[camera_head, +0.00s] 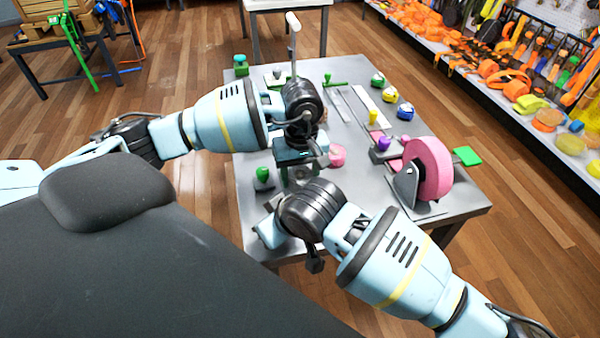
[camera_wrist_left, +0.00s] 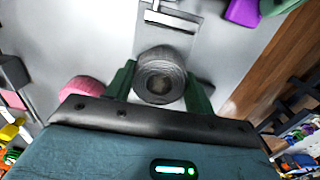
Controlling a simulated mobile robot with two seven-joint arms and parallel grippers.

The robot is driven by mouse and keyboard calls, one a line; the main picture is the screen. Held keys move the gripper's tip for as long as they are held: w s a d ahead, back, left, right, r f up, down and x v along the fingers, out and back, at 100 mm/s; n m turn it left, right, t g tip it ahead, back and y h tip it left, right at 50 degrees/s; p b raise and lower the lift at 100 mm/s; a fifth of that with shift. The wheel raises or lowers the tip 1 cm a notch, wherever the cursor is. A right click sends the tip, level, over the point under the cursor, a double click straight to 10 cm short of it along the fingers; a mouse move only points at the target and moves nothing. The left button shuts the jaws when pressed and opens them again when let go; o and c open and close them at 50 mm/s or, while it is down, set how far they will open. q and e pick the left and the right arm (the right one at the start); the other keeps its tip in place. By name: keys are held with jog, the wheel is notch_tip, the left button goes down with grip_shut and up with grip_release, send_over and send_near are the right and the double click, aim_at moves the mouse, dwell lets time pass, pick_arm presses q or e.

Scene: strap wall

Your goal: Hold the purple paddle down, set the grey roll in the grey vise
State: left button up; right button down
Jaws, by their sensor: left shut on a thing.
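My left gripper (camera_head: 300,172) is shut on the grey roll, low over the table's near left part. In the left wrist view the grey roll (camera_wrist_left: 160,78) sits between the two green fingers (camera_wrist_left: 158,88), its round end facing the camera. A purple piece (camera_wrist_left: 243,12), possibly the purple paddle, shows at that view's top right, apart from the roll. A pale grey metal fixture (camera_wrist_left: 172,20) lies beyond the roll; I cannot tell whether it is the grey vise. My right arm's black wrist (camera_head: 312,207) is over the near edge; its fingers do not show.
The grey table (camera_head: 465,195) carries a big pink wheel (camera_head: 430,168) in a stand at right, a purple knob (camera_head: 384,143) on a grey block, and a small pink roll (camera_head: 337,155) beside my left gripper. A green knob (camera_head: 263,174) stands at the left edge.

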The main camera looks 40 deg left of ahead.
pick_arm(q)
jog(key=shift+f, duration=0.95)
pick_arm(e)
jog(key=shift+f, duration=0.15)
pick_arm(q)
jog(key=o, duration=1.1)
jog(key=shift+r, duration=0.1)
jog(key=shift+r, duration=3.45)
pick_arm(e)
jog(key=shift+d, duration=0.1)
pick_arm(q)
jog(key=shift+r, duration=0.1)
